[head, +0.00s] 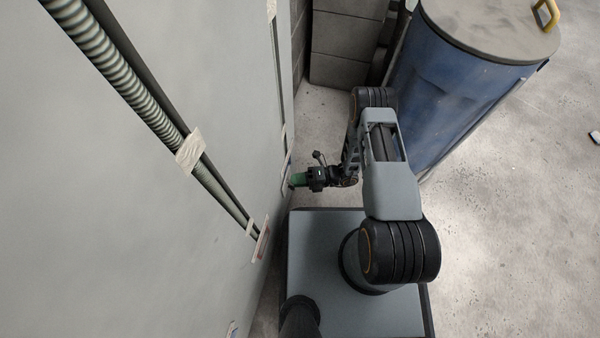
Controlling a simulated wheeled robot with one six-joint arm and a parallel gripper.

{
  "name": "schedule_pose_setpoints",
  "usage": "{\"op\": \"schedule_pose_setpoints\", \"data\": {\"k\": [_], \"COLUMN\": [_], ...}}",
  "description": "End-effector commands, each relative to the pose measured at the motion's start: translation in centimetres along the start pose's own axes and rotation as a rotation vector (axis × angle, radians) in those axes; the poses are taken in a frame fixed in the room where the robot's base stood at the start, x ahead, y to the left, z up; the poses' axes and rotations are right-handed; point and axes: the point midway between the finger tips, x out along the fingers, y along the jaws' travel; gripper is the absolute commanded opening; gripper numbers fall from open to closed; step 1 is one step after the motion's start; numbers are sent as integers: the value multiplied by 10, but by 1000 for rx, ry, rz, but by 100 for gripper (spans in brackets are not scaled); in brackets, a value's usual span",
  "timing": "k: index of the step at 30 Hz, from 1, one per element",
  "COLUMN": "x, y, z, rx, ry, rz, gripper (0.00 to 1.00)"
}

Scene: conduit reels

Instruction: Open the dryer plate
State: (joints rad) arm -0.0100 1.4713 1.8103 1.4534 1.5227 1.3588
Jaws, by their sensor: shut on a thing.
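My gripper (298,180) reaches left from my arm to the large pale grey upright panel (140,190). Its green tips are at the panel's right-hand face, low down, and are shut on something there. The held part is hidden or too small to make out; I take it to be part of the dryer plate. I cannot tell how far the plate is open.
A blue drum (440,85) with a grey lid and yellow handle stands behind my arm at the upper right. Ribbed conduit (115,75) runs down the panel, held by pale tape (190,150). Grey blocks (345,45) stand at the back.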

Motion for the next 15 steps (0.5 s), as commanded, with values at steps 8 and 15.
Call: {"op": "schedule_pose_setpoints", "data": {"k": [8,15], "x": [1,-1], "y": [-1,0], "z": [-3,-3], "rx": [28,30], "ry": [-5,-10], "rz": [11,12], "gripper": [0,0]}}
